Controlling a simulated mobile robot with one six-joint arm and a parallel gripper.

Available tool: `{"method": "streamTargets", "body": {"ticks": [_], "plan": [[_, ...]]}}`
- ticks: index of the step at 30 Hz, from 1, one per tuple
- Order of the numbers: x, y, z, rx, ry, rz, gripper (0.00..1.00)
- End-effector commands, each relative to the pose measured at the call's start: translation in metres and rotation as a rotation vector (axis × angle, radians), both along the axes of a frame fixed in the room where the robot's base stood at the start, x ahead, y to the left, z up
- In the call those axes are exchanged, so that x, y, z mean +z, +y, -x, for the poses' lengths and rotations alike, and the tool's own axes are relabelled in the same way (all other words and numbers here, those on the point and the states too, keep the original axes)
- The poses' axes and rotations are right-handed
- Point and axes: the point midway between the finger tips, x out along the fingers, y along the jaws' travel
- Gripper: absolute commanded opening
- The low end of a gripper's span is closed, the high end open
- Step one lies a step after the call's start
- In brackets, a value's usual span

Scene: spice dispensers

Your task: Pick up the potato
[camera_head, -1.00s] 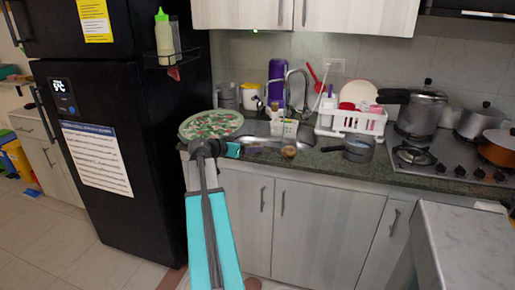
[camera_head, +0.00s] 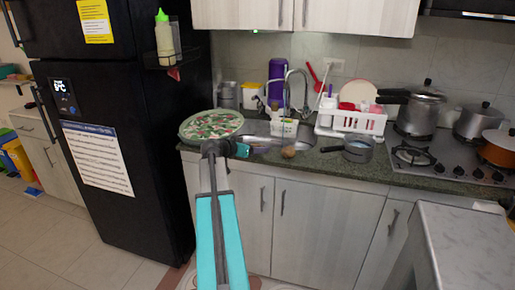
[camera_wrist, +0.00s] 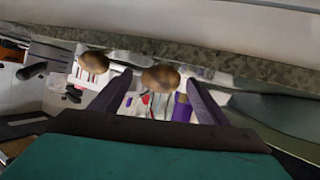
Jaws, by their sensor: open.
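A brown potato (camera_head: 288,151) lies near the front edge of the counter by the sink. My gripper (camera_head: 257,150) is just left of it in the head view, level with the counter top. In the wrist view my open gripper (camera_wrist: 159,82) has its two dark fingers spread, with a brown potato (camera_wrist: 161,77) showing in the gap between the fingertips. Contact cannot be made out. A second brown potato (camera_wrist: 93,62) shows left of the fingers in the wrist view. I cannot tell it apart in the head view.
A patterned round tray (camera_head: 211,124) stands left of the sink. A faucet (camera_head: 297,92), a white dish rack (camera_head: 350,122) and a grey saucepan (camera_head: 357,150) are around the potato. The stone counter edge (camera_wrist: 60,35) crosses the tilted wrist view.

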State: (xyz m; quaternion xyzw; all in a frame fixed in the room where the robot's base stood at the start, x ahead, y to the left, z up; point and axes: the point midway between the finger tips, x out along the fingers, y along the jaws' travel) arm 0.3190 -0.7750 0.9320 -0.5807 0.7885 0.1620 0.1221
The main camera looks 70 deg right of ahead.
Motion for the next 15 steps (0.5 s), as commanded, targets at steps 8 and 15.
{"method": "streamTargets", "body": {"ticks": [8,15], "plan": [[0.0002,0.0001,0.0002,0.0,0.0,0.0,0.59],[0.0005,0.0,0.0003,0.0,0.0,0.0,0.23]]}}
